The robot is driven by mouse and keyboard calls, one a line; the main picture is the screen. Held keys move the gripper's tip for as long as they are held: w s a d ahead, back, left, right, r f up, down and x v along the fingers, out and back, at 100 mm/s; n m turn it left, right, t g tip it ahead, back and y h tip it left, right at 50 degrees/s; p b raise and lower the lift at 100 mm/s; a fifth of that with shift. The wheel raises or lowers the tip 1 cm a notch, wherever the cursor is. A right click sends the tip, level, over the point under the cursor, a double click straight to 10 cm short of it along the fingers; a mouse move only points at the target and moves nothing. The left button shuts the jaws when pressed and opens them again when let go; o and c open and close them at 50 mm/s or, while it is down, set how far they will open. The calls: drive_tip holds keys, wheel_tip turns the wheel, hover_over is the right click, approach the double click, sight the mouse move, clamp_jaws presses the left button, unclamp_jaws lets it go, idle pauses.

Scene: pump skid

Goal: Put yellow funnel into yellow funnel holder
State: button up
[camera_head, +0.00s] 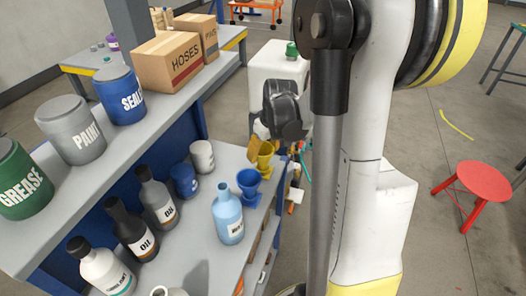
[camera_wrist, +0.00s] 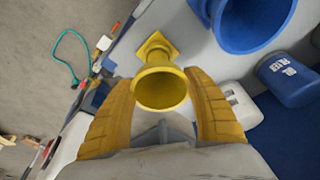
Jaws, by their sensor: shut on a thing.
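The yellow funnel (camera_wrist: 161,90) is between the yellow fingers of my gripper (camera_wrist: 160,79) in the wrist view, its round mouth facing the camera. My gripper is shut on it. A square yellow plate (camera_wrist: 156,45), which looks like the base of the yellow funnel holder, shows just beyond the funnel. I cannot tell whether the funnel is seated in the holder or just above it. In the head view my gripper (camera_head: 258,149) is at the shelf's right end, and the yellow holder (camera_head: 264,171) stands near the shelf edge, partly hidden.
A blue funnel (camera_head: 249,181) in its holder stands close beside the yellow one, with a blue bottle (camera_head: 228,214) in front. A white container (camera_head: 202,156) and a blue container (camera_head: 184,180) stand to the left. The upper shelf (camera_head: 120,150) holds cans and boxes.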

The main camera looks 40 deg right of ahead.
drive_tip(key=shift+f, duration=0.3)
drive_tip(key=o, duration=1.4)
drive_tip(key=shift+c, duration=0.2)
drive_tip(key=shift+r, duration=0.1)
drive_tip(key=v, duration=1.1)
drive_tip(key=shift+s+r, duration=0.1)
drive_tip(key=shift+r, duration=0.3)
drive_tip(key=shift+a, duration=0.1)
drive_tip(key=s+a+t, duration=0.1)
drive_tip(key=s+a, duration=0.2)
drive_tip(key=a, duration=0.4)
drive_tip(key=s+a+t, duration=0.1)
drive_tip(key=s+a, duration=0.2)
drive_tip(key=a, duration=0.5)
drive_tip(key=s+a+r+t, duration=0.1)
drive_tip(key=s+a+t, duration=0.1)
drive_tip(key=a, duration=0.6)
drive_tip(key=shift+s+r+n, duration=0.1)
drive_tip(key=shift+s+n, duration=0.2)
drive_tip(key=shift+s, duration=0.3)
